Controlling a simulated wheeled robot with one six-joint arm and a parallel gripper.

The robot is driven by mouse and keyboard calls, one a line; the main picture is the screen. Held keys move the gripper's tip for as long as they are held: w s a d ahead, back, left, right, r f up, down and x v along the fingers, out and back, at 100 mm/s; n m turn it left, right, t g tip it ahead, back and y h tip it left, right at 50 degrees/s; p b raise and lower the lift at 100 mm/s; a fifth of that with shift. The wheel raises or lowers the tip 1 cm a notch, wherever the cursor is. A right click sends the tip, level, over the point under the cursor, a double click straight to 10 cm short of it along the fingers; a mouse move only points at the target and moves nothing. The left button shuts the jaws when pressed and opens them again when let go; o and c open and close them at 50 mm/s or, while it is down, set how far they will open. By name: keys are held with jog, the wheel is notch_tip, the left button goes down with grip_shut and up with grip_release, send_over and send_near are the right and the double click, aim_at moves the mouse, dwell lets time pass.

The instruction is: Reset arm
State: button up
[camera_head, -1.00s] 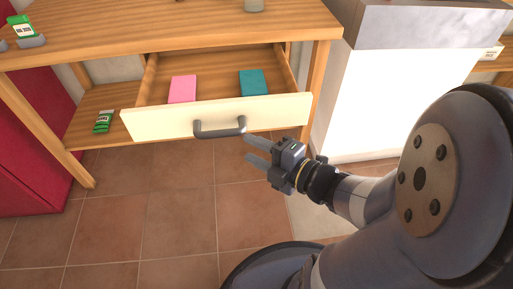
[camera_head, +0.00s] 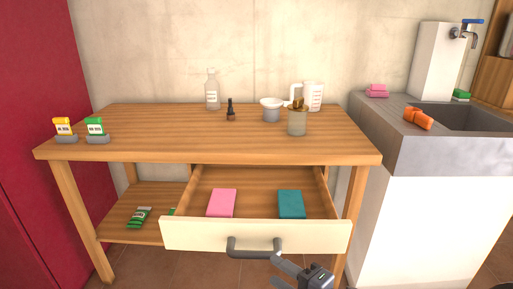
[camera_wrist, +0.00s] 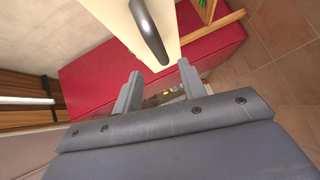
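My gripper (camera_head: 287,272) is at the bottom of the head view, just below and right of the dark handle (camera_head: 254,251) of the open drawer. In the wrist view its two fingers (camera_wrist: 157,92) are spread apart with nothing between them. The handle (camera_wrist: 149,32) shows ahead of the fingers, apart from them. The drawer's cream front (camera_head: 200,236) is pulled out from the wooden table (camera_head: 190,147). A pink block (camera_head: 222,202) and a teal block (camera_head: 291,204) lie inside the drawer.
Bottles, cups and two small cartons (camera_head: 95,127) stand on the table. A green packet (camera_head: 139,216) lies on the lower shelf. A sink counter (camera_head: 388,130) with orange items (camera_head: 418,118) is at the right. A red cabinet (camera_head: 35,150) is at the left.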

aim_at(257, 258)
jog(key=shift+b+x, duration=1.2)
jog(key=shift+x, duration=3.1)
